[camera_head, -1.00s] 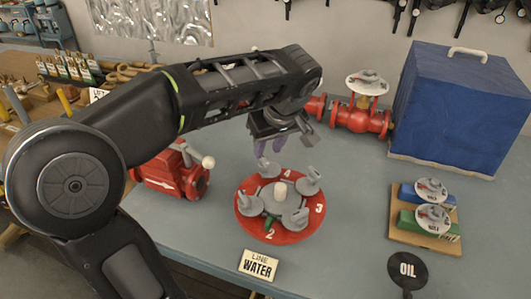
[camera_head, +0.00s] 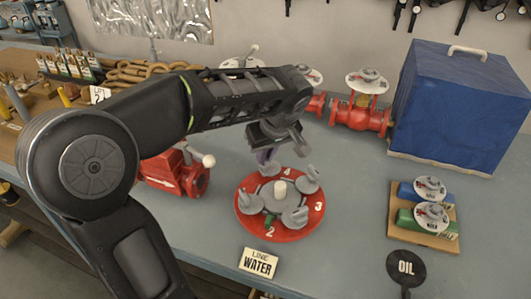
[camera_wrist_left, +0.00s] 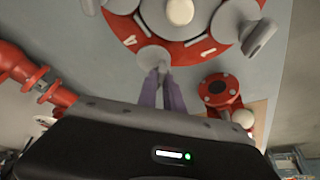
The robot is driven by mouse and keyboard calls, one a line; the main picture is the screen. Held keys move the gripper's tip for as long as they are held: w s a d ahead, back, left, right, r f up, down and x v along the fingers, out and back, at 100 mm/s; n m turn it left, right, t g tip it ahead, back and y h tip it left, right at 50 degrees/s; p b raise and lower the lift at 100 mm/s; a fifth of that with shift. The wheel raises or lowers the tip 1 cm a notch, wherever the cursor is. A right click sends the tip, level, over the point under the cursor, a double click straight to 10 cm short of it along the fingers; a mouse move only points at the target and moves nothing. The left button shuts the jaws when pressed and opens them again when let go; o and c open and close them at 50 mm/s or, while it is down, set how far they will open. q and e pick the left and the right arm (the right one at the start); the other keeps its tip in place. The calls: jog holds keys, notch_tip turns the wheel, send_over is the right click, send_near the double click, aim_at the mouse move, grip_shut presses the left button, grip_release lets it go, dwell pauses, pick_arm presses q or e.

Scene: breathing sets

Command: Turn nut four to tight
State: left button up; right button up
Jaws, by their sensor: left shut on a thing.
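A round red plate (camera_head: 246,223) with several grey wing nuts around a pale centre knob (camera_head: 280,188) lies on the bench. White numbers mark its rim. My left gripper (camera_head: 266,158) reaches down over the back edge, its purple fingertips at the grey nut (camera_head: 269,169) beside the number 4. In the left wrist view, the gripper (camera_wrist_left: 163,76) is shut on the upright wing of this nut (camera_wrist_left: 152,56), largely hidden between the fingers. The number 4 shows next to it there. How far the nut is turned cannot be told. My right gripper is not in view.
A red valve body (camera_head: 170,173) stands left of the plate, and red piping (camera_head: 359,118) runs behind. A blue covered box (camera_head: 458,105) is at back right. A WATER sign (camera_head: 258,263) and an OIL sign (camera_head: 405,268) are in front. Bench between plate and right-hand board (camera_head: 424,238) is clear.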

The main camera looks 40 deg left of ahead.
pick_arm(q)
jog(key=shift+m, duration=0.3)
grip_shut()
jog(key=shift+a+f+m+t+h+b, duration=0.1)
jog(key=shift+m+t+h+b, duration=0.3)
jog(key=shift+m+b, duration=0.65)
jog(key=m+t+b, duration=0.1)
jog(key=m, duration=0.2)
jog(key=shift+s+h+b, duration=0.1)
jog(key=shift+h+b, duration=0.2)
jog(key=shift+h, duration=0.1)
jog(key=m+h, duration=0.1)
jog(key=m, duration=0.1)
jog(key=m+h+b, duration=0.1)
jog(key=m, duration=0.2)
jog(key=shift+a+m+t, duration=0.2)
jog(key=shift+m+t, duration=0.15)
jog(key=shift+t, duration=0.05)
jog(key=m+h, duration=0.1)
jog(key=m, duration=0.2)
jog(key=m+h+b, duration=0.1)
jog(key=m, duration=0.1)
jog(key=shift+a+m, duration=0.15)
jog(key=shift+m, duration=0.25)
jog(key=o, duration=0.7)
grip_release()
